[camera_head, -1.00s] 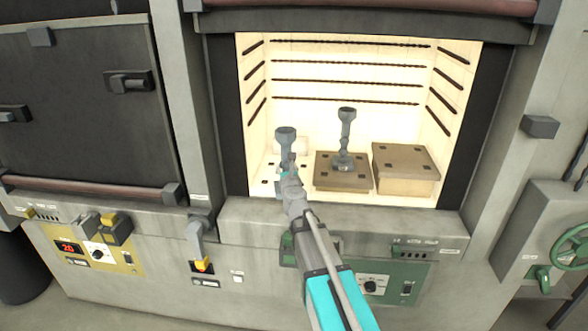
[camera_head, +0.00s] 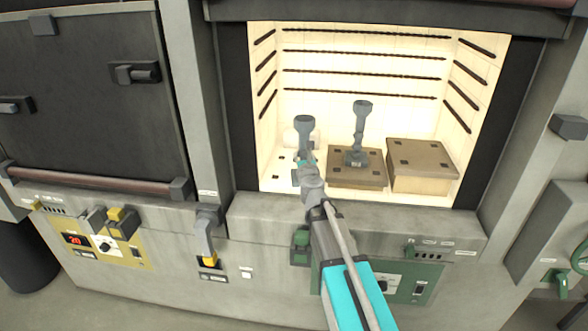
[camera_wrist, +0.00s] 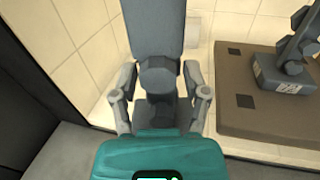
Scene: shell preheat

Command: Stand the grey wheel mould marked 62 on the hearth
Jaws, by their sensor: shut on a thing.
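A grey wheel mould (camera_head: 304,124), funnel-shaped at the top, stands upright at the left front of the lit chamber. My gripper (camera_head: 307,158) is shut on its lower part; the wrist view shows the jaws (camera_wrist: 159,98) on both sides of the mould (camera_wrist: 153,30). Its number is not visible, and I cannot tell whether its base touches the hearth (camera_head: 273,184). A second grey mould (camera_head: 361,120) stands on a brown slab in the middle; the wrist view shows it (camera_wrist: 292,68) with a small white label, too small to read surely.
The brown slab (camera_head: 340,181) lies just right of my gripper, and a taller slab-topped block (camera_head: 422,158) is at the right. The left chamber wall (camera_head: 268,90) is close to the held mould. A sill (camera_head: 260,212) runs along the front.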

